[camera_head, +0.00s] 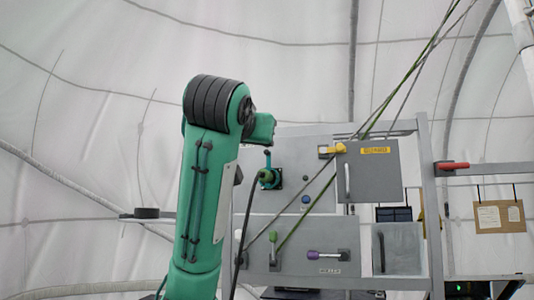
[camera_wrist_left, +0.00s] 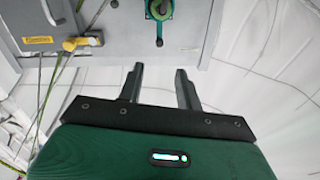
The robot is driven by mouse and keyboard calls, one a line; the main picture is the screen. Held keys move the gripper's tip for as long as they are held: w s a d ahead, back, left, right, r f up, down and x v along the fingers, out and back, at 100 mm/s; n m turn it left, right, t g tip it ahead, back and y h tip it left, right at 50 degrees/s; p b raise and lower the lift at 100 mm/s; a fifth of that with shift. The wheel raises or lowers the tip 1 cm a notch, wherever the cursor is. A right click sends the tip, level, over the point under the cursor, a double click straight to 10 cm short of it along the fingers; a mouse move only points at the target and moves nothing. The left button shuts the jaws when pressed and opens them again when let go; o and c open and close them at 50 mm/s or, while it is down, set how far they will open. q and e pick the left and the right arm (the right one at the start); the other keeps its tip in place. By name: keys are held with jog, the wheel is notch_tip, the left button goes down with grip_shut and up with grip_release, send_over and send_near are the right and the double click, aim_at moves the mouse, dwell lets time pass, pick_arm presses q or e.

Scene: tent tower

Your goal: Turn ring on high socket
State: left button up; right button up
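In the head view my left arm hides the gripper. My right gripper is not in view.
A dark cable (camera_head: 243,225) hangs from the socket. A yellow handle (camera_head: 331,150) and a grey door (camera_head: 371,172) are right of it. Ropes cross diagonally in front of the panel.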

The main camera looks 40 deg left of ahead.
aim_at(266, 152)
pick_arm(q)
jog(key=p+x, duration=1)
jog(key=x, duration=0.2)
jog(key=shift+w+a+r, duration=0.1)
jog(key=shift+r, duration=0.05)
jog(key=shift+w+a+p, duration=0.3)
jog(key=shift+w, duration=0.35)
grip_shut()
